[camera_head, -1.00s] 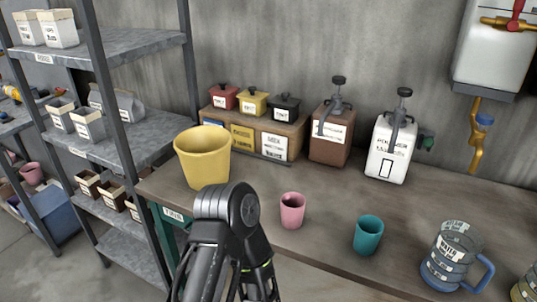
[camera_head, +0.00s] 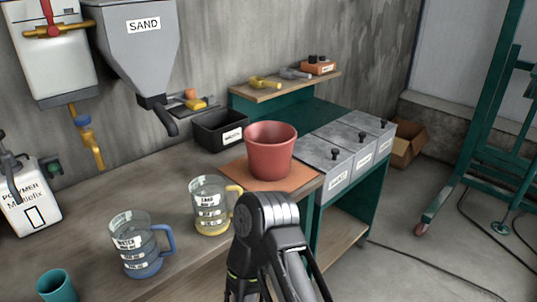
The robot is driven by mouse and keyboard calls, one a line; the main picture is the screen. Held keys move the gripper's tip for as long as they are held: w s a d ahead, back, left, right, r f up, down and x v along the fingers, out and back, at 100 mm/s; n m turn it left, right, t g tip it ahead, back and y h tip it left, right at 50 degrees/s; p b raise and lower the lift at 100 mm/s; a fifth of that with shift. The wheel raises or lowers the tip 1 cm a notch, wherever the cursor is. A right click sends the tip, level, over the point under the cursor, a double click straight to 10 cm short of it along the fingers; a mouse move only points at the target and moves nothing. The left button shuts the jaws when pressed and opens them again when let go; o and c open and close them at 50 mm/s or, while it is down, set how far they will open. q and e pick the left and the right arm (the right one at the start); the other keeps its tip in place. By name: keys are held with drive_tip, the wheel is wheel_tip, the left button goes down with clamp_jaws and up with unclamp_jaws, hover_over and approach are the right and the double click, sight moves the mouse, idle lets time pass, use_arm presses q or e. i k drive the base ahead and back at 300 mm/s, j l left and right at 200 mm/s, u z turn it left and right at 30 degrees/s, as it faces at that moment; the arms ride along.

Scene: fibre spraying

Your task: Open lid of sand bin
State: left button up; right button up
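Several grey lidded bins (camera_head: 337,176) stand in a row at the right end of the workbench. Their flat lids (camera_head: 322,151) are closed and have small black knobs. The bins have white labels, but I cannot read for sure which one says sand. A large grey hopper (camera_head: 140,55) labelled SAND hangs on the wall at upper left; its top is cut off. A black part of my own arm rises at the bottom centre, in front of the bench. Neither of my grippers shows.
A red bucket (camera_head: 270,150) stands on an orange mat (camera_head: 240,173) just left of the bins. A sand jug (camera_head: 210,207), a water jug (camera_head: 135,245) and a black tray (camera_head: 217,130) share the bench. A teal wheeled frame (camera_head: 470,145) stands at right; cables cross the floor.

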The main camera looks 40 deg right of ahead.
sight(323, 156)
drive_tip(key=z, duration=1.7)
drive_tip(key=i+l+z, duration=0.3)
drive_tip(key=i+l, duration=0.25)
drive_tip(key=l, duration=0.15)
drive_tip(key=i+l+z, duration=0.3)
drive_tip(key=i+l, duration=0.25)
